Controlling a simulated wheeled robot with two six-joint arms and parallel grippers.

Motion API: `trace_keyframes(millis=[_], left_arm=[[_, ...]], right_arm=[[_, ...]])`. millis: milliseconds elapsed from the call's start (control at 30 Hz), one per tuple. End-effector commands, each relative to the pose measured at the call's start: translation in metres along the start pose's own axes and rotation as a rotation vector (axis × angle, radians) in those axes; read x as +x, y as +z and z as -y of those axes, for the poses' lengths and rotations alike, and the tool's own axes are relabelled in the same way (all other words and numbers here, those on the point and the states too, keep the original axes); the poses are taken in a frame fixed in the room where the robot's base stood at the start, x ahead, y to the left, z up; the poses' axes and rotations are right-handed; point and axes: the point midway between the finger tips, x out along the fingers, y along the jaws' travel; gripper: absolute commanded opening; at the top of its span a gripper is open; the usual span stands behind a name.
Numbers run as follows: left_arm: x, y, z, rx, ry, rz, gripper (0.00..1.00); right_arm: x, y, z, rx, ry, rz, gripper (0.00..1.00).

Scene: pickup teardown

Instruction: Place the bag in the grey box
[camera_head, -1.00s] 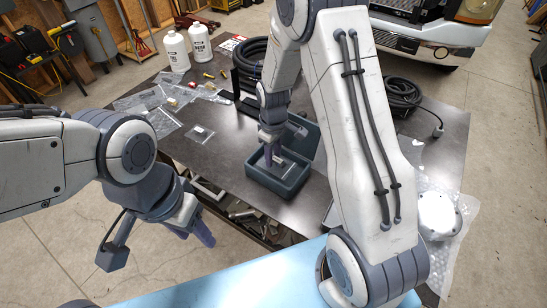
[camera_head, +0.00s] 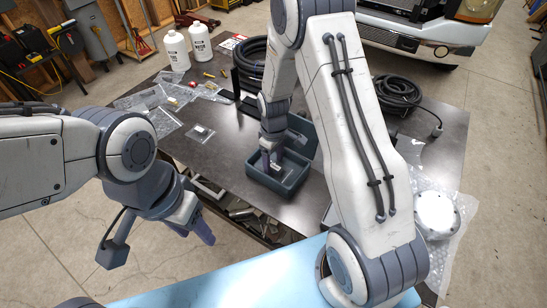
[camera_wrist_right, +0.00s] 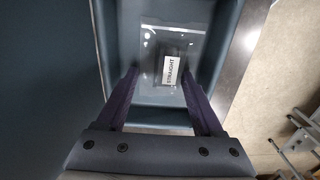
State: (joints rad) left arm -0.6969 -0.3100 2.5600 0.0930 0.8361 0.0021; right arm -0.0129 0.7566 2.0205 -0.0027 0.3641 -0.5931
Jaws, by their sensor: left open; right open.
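The grey box (camera_head: 262,180) stands open on the dark table, its lid tilted back. My right gripper (camera_head: 270,163) reaches down into it. In the right wrist view, a clear bag (camera_wrist_right: 153,42) with a dark part and a white label reading "STRAIGHT" lies inside the box (camera_wrist_right: 160,117). My right gripper (camera_wrist_right: 163,105) is open, its fingers spread to either side of the bag's near end; I cannot tell whether they touch it. My left gripper (camera_head: 205,235) is open and empty, off the table's front left edge.
Another clear bag (camera_head: 200,133) lies left of the box, with several more bags behind it. Two white bottles (camera_head: 176,50) stand at the back. Black hose coils (camera_head: 397,92) and a white round part on bubble wrap (camera_head: 436,215) are at the right.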

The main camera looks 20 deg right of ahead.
Motion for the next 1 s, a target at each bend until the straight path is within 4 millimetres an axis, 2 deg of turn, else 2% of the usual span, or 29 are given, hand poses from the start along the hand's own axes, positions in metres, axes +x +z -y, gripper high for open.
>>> trace_keyframes(millis=[67, 167, 600, 800, 867, 967, 1000], left_arm=[[-0.004, 0.0, 0.0, 0.0, 0.0, 0.0, 0.5], [0.003, 0.0, 0.0, 0.0, 0.0, 0.0, 0.5], [0.025, 0.001, 0.002, 0.0, 0.0, 0.0, 0.5], [0.028, 0.002, 0.002, 0.0, 0.0, 0.0, 0.5], [0.028, 0.002, 0.002, 0.0, 0.0, 0.0, 0.5], [0.028, 0.002, 0.002, 0.0, 0.0, 0.0, 0.5], [0.028, 0.002, 0.002, 0.0, 0.0, 0.0, 0.5]], right_arm=[[-0.006, 0.0, 0.0, 0.0, 0.0, -0.001, 0.69], [-0.013, -0.001, -0.001, 0.0, 0.002, -0.004, 0.69], [-0.101, -0.001, -0.001, 0.0, 0.004, -0.005, 0.69], [-0.121, -0.001, 0.002, -0.001, 0.001, -0.002, 0.69], [-0.129, -0.001, 0.013, -0.006, 0.001, -0.006, 0.69], [-0.147, 0.001, 0.056, -0.017, -0.003, -0.019, 0.69], [-0.156, 0.006, 0.081, -0.021, -0.007, -0.025, 0.69]])
